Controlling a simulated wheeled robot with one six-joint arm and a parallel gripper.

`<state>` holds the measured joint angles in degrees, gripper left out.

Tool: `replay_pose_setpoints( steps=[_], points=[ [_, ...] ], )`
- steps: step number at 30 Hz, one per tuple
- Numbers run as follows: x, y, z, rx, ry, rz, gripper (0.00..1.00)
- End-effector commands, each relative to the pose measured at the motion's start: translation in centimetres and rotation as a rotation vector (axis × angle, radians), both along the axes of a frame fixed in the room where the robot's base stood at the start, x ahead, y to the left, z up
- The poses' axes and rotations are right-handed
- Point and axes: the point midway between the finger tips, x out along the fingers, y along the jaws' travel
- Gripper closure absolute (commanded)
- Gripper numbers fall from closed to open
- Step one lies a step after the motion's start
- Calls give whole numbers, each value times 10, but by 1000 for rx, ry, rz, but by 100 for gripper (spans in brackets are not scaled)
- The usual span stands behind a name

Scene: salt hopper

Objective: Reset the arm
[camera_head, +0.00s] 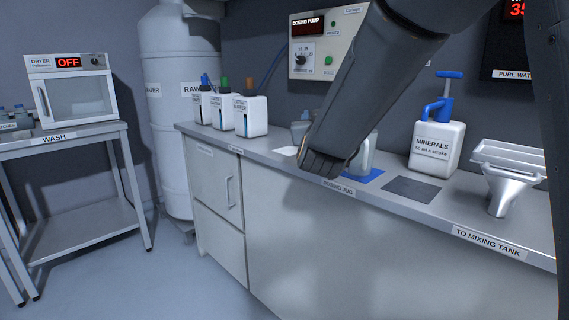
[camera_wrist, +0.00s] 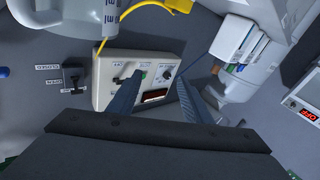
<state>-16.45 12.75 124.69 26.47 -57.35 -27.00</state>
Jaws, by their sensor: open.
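My arm (camera_head: 350,90) reaches in from the upper right of the head view. Its dark grey lower end hangs in front of the bench's front edge and hides part of the worktop and a jug. My gripper (camera_wrist: 160,77) shows in the wrist view, with its two fingers apart and nothing between them. The fingers point towards the dosing pump panel (camera_wrist: 112,78), which looks upside down there. I cannot tell the finger shapes in the head view.
On the bench (camera_head: 290,163) stand several white bottles (camera_head: 251,116), a minerals pump bottle (camera_head: 437,145) and a metal funnel (camera_head: 502,192). The dosing pump (camera_head: 318,60) is on the wall. A dryer (camera_head: 80,92) stands on the left table. The floor (camera_head: 150,285) between is clear.

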Motion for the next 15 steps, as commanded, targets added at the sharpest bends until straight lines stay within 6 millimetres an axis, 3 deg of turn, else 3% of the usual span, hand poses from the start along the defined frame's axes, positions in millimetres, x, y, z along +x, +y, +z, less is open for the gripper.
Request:
replay_pose_setpoints(
  steps=[5,8,11,15],
  points=[
    [-32,4,-67,62,323,118,55],
    [-64,4,-107,92,514,163,55],
    [-104,0,-144,118,704,188,55],
    [-175,-11,-190,150,980,191,55]
  ],
)
